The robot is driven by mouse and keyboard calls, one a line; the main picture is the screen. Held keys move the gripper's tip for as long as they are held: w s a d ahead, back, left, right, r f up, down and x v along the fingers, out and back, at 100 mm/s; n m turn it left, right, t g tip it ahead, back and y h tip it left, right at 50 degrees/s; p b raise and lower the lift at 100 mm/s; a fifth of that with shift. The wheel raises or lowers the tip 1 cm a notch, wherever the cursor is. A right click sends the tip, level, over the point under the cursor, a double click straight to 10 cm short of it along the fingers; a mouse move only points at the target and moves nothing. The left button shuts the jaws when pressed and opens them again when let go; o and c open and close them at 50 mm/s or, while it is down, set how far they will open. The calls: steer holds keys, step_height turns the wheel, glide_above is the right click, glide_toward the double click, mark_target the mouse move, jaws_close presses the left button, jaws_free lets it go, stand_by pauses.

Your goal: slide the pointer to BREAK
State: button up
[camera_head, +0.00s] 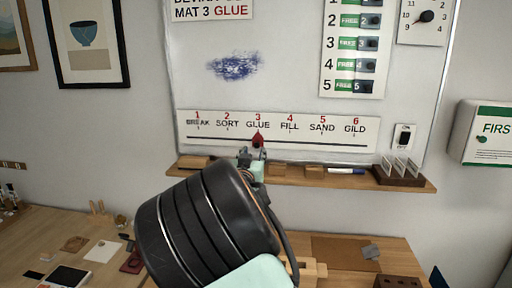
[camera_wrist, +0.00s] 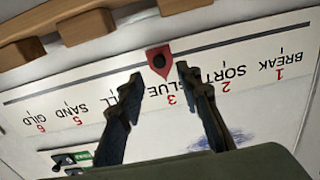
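The red pointer (camera_head: 258,140) sits on the dark slide line of the white scale strip (camera_head: 362,121), at 3 GLUE. BREAK (camera_head: 198,122) is at the strip's left end, marked 1. In the wrist view the scale is upside down, with BREAK (camera_wrist: 280,62) at the right and the red pointer (camera_wrist: 159,62) with its dark round knob near the middle. My gripper (camera_wrist: 157,75) is open, with one finger on each side of the pointer's lower part in that view; I cannot tell if either finger touches it. In the head view my gripper (camera_head: 250,155) is just below the pointer, partly hidden by my arm.
A small switch (camera_head: 404,137) is right of the strip. The slide line left of the pointer looks clear.

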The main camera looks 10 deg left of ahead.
mark_target(257, 145)
steer(key=shift+w+d+p, duration=0.15)
steer(key=shift+w+p, duration=0.3)
steer(key=shift+w, duration=2.25)
jaws_close()
